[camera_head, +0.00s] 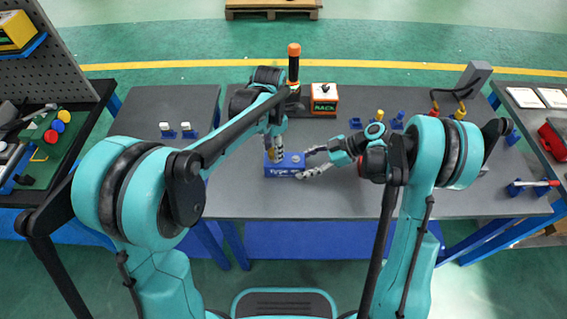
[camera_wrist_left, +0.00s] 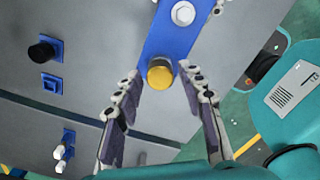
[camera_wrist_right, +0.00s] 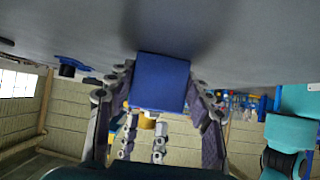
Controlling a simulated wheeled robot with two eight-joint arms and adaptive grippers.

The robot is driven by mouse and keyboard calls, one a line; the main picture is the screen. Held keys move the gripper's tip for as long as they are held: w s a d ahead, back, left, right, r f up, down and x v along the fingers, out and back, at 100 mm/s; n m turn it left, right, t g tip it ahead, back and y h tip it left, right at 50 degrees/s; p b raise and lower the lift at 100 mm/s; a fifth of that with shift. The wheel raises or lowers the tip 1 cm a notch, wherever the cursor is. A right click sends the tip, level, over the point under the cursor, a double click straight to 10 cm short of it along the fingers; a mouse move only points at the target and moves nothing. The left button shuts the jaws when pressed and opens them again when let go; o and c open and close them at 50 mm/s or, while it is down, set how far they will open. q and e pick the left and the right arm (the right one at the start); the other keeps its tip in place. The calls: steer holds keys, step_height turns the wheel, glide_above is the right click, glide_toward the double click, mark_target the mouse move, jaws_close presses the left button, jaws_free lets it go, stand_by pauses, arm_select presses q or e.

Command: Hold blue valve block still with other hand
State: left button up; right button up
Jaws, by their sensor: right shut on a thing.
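The blue valve block (camera_head: 287,170) lies on the grey table in front of me, with white lettering on its near face. My right gripper (camera_head: 308,163) is shut on its right end; in the right wrist view the block's end face (camera_wrist_right: 160,82) sits between the fingers. My left gripper (camera_head: 272,150) points down over the block's left end. In the left wrist view its open fingers (camera_wrist_left: 162,80) stand either side of a brass cap (camera_wrist_left: 160,73) on the block, with gaps visible. A silver bolt (camera_wrist_left: 183,13) sits further along the block.
A box marked RACK (camera_head: 324,98) and an orange-topped post (camera_head: 294,65) stand at the back. The table's front left (camera_head: 235,195) is clear.

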arm_select(q)
steer(key=shift+c, duration=0.8)
